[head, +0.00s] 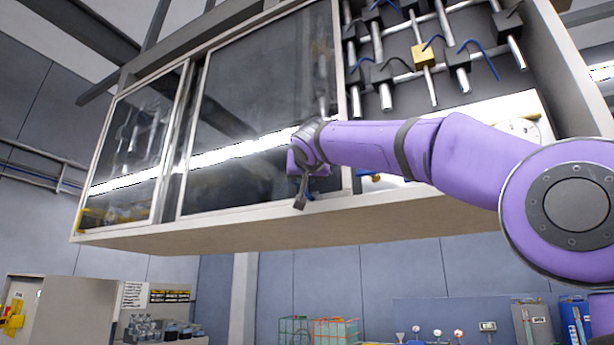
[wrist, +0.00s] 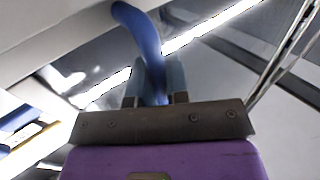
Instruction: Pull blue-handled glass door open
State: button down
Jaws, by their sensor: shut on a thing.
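The glass door (head: 255,105) is a large dark pane in a pale frame, in the middle of the wall cabinet in the head view. My gripper (head: 303,180) is at its lower right corner, at the end of my purple arm. In the wrist view my gripper (wrist: 158,82) is shut on the blue handle (wrist: 138,28), a curved bar that runs up between the fingers. In the head view my wrist hides most of the handle. I cannot tell whether the door stands slightly open.
A second glass panel (head: 130,150) is at the left of the cabinet. The right bay shows pipes, dark valve blocks and a brass block (head: 423,56). The cabinet's underside (head: 230,235) lies just below my gripper. Crates (head: 335,330) and gauges stand far below.

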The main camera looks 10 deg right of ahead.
jog(key=c, duration=1.1)
grip_release()
jog(key=shift+s, duration=0.1)
jog(key=s, duration=1)
jog(key=shift+s+a, duration=0.2)
jog(key=shift+s, duration=0.15)
